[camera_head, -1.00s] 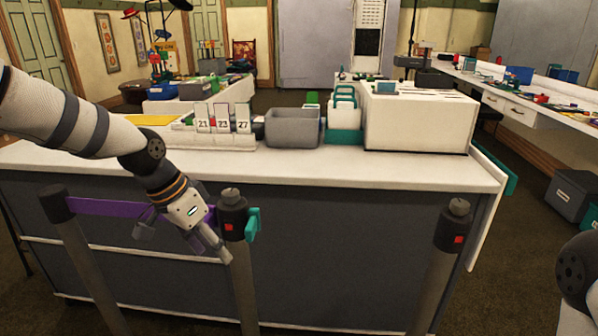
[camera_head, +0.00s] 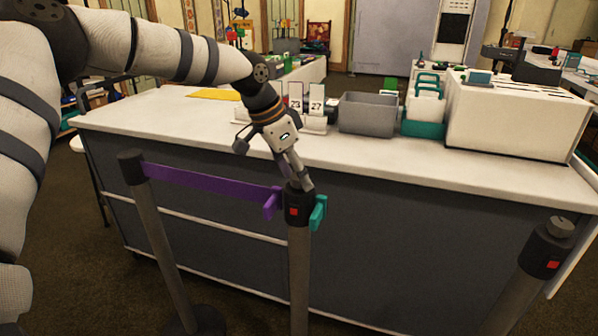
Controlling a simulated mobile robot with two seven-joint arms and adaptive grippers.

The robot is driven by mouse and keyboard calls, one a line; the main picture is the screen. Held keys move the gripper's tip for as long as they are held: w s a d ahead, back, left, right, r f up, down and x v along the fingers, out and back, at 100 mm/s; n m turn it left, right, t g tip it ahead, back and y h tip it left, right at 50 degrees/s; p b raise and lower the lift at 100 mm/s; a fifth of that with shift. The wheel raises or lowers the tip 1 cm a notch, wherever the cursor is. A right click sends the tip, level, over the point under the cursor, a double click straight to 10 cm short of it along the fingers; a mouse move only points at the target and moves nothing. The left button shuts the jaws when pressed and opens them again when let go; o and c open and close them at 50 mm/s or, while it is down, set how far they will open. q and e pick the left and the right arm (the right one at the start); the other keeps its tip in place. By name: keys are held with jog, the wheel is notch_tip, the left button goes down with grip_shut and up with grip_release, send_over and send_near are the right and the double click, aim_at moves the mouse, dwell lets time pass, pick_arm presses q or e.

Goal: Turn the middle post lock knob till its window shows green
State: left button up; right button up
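The middle post (camera_head: 299,260) stands upright in front of the counter. Its dark head (camera_head: 307,218) has a red window (camera_head: 293,211) facing me. A purple belt (camera_head: 210,181) runs to it from the left post (camera_head: 152,215), and a teal clip (camera_head: 318,212) sits on its right side. My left gripper (camera_head: 272,165) is open, its fingers spread. One finger is at the top of the middle post and partly covers the knob; I cannot tell whether it touches. The other finger is left of the post. My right gripper is out of view.
The right post (camera_head: 546,250) also shows a red window. The white counter (camera_head: 400,153) behind the posts carries number cards (camera_head: 316,104), a grey bin (camera_head: 367,115), a teal-and-white caddy (camera_head: 424,108) and a white box (camera_head: 515,118). Dark floor is free at the left.

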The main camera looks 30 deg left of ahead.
pick_arm(q)
jog(key=c, duration=1.1)
jog(key=shift+r, duration=0.1)
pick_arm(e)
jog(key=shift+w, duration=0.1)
